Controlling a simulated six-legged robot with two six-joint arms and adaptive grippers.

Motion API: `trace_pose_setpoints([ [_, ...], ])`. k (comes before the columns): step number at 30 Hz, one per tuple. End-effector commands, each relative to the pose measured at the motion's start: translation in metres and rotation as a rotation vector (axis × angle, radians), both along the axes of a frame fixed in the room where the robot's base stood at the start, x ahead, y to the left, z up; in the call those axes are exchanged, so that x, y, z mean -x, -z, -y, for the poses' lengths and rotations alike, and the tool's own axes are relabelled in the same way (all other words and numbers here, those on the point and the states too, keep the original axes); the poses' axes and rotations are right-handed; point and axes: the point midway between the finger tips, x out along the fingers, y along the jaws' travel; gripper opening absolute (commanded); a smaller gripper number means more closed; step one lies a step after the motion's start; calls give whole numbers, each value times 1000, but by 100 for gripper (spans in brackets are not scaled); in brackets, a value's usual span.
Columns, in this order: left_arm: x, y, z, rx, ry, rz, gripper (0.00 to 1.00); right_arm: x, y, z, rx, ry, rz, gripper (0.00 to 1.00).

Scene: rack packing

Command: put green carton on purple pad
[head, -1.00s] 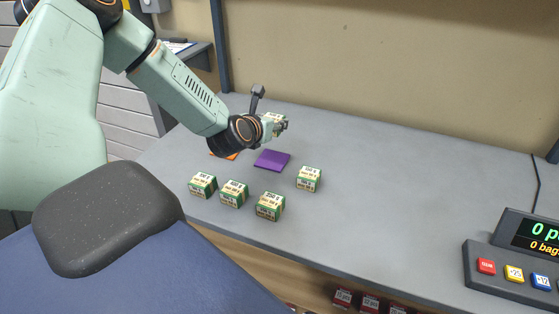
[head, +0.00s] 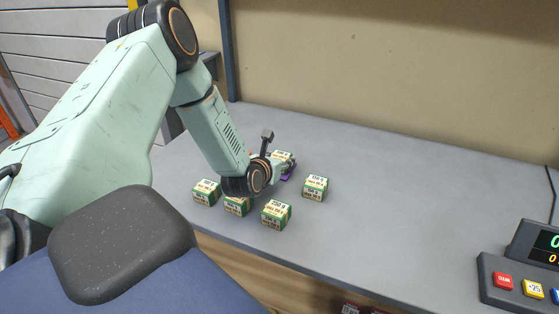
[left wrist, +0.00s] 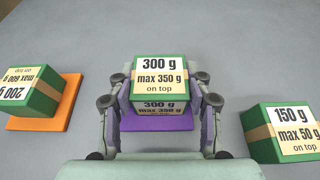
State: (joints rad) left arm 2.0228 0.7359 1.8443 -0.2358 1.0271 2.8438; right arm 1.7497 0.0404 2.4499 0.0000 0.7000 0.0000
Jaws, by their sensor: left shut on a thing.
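My left gripper (head: 284,166) is shut on a green carton (head: 282,155), with one finger on each side of it. In the left wrist view the held carton (left wrist: 160,80) reads 300 g, max 350 g on top, and looks level. The purple pad (left wrist: 158,122) lies directly beneath it and shows around its lower edge. In the head view only a small piece of the purple pad (head: 287,178) shows beside the gripper. I cannot tell whether the carton touches the pad. My right gripper is not in view.
Several similar cartons stand near the front, among them one at the right (head: 315,188). In the wrist view a 200 g carton (left wrist: 30,92) sits on an orange pad (left wrist: 62,112), left of the purple pad. A 150 g carton (left wrist: 283,132) stands right. Table space farther right is clear.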

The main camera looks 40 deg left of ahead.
Motion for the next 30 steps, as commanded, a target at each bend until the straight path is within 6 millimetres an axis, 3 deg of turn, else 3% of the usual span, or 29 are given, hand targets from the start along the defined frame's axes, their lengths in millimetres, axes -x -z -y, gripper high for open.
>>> trace_pose_setpoints([
  [7,0,2,-1,0,-1,2,6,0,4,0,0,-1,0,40],
  [8,1,3,0,1,-1,-1,52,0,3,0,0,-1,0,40],
  [15,0,2,0,1,-1,-1,72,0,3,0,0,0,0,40],
  [28,0,-2,0,0,-1,-1,73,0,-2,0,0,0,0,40],
  [30,10,-5,1,3,-4,-2,73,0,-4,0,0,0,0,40],
])
